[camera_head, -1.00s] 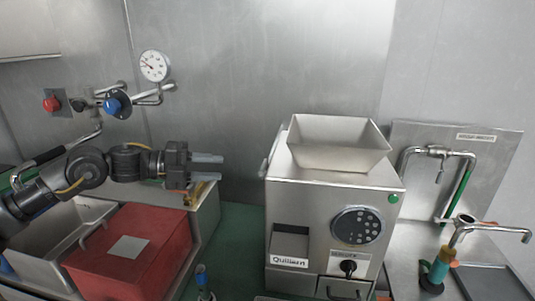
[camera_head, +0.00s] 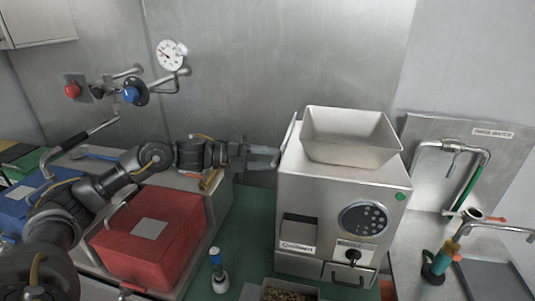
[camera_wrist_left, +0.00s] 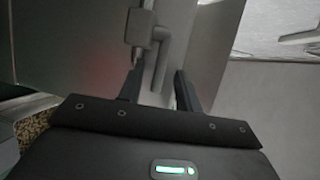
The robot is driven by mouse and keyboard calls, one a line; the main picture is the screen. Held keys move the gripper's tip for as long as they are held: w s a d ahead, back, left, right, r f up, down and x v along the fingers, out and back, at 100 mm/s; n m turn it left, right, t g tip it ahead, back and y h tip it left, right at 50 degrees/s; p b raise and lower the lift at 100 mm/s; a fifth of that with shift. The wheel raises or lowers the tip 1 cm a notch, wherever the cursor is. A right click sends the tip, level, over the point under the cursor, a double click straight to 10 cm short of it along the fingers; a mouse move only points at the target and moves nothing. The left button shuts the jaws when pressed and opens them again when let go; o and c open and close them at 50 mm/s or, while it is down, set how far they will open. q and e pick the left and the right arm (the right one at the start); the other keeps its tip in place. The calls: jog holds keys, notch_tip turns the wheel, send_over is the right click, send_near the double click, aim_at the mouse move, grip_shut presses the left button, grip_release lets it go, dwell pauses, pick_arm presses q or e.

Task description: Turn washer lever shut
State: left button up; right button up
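A thin metal lever (camera_head: 289,131) stands at the upper left side of the steel machine (camera_head: 300,211), beside its hopper. It slants up toward the right. My left gripper (camera_head: 274,157) reaches in from the left, with its fingertips close to the machine's left side at the lever. In the left wrist view the two dark fingers (camera_wrist_left: 158,88) stand apart. A grey rod with a block at its top (camera_wrist_left: 141,25) shows between and beyond them; contact cannot be told. My right gripper is not in view.
A red box (camera_head: 150,265) stands below my left arm. Wall valves with red and blue knobs (camera_head: 130,94) and a gauge (camera_head: 171,55) are at upper left. Taps (camera_head: 490,227) stand at right.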

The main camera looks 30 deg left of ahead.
pick_arm(q)
jog(key=shift+w+d+f, duration=0.15)
jog(key=shift+w+d, duration=0.05)
grip_shut()
